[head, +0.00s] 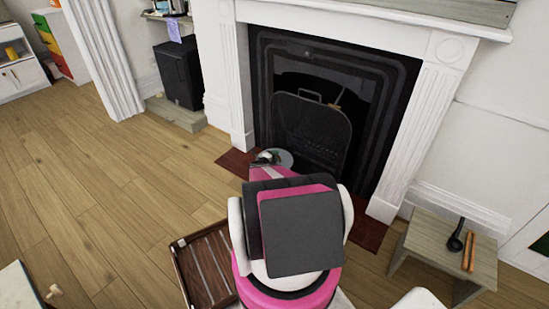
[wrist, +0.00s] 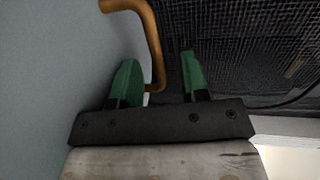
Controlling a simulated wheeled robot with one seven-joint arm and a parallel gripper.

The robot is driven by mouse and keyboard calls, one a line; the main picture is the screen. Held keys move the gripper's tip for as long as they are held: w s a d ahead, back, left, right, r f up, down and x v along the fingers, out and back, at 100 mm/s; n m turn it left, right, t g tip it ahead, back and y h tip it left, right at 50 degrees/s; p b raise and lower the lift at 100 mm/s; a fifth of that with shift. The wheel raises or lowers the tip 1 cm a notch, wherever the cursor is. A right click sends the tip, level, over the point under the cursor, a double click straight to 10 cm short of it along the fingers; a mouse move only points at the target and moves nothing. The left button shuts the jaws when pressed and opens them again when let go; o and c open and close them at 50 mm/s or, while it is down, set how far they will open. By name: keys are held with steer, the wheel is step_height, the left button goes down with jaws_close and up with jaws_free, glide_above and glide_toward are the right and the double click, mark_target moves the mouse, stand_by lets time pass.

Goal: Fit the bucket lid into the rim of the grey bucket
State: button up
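In the wrist view my gripper (wrist: 159,58) has two green fingers standing apart. A bent brown-gold handle (wrist: 152,35) runs between them, nearer the left finger, with a gap to the right one. A smooth grey surface (wrist: 50,70) fills the left side beside the handle; I cannot tell whether it is the bucket lid or the grey bucket. In the head view my gripper (head: 264,157) is small and mostly hidden by my arm, at a round grey thing (head: 283,157) in front of the fireplace. The lid and bucket cannot be told apart there.
A black fire screen (head: 312,130) stands in the fireplace close behind my gripper. A dark slatted crate (head: 181,256) lies on the floor left of my arm. A wooden stool (head: 425,236) at right bears a black ladle (head: 456,236). The wooden floor at left is clear.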

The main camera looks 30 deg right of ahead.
steer(key=v, duration=1.1)
step_height(320, 180, up, 7)
stand_by(0.9)
steer(key=shift+d, duration=0.1)
